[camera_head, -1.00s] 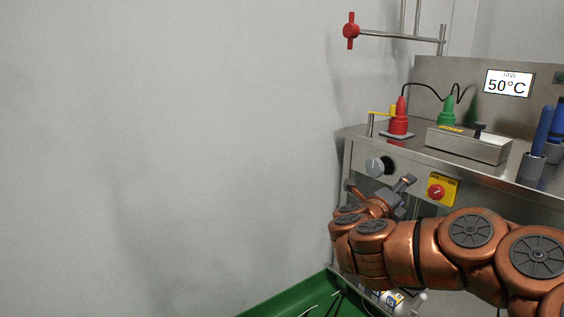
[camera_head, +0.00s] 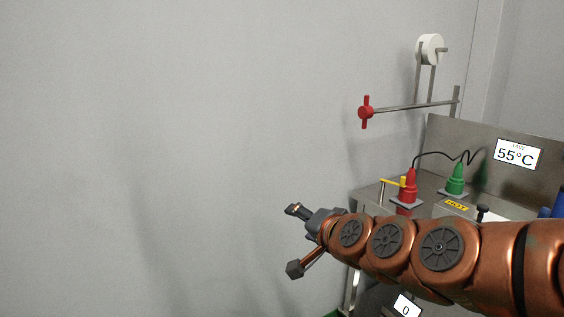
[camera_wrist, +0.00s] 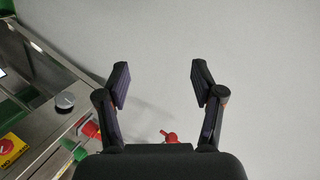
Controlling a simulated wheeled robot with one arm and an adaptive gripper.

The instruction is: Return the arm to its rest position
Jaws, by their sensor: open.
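My gripper (camera_head: 296,240) is at the end of my copper-coloured arm, which reaches leftward across the lower right of the head view. The gripper is in front of the bare wall, left of the steel machine (camera_head: 440,130). In the wrist view my gripper (camera_wrist: 160,82) has its two dark fingers wide apart, with only grey wall between the tips. It holds nothing. The arm hides much of the machine's front.
On the machine stand a red plug-like part (camera_head: 409,187) and a green one (camera_head: 455,180). A display (camera_head: 518,154) reads 55°C. A red-handled rod (camera_head: 365,112) and a white roll (camera_head: 431,48) are above. Free room lies left.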

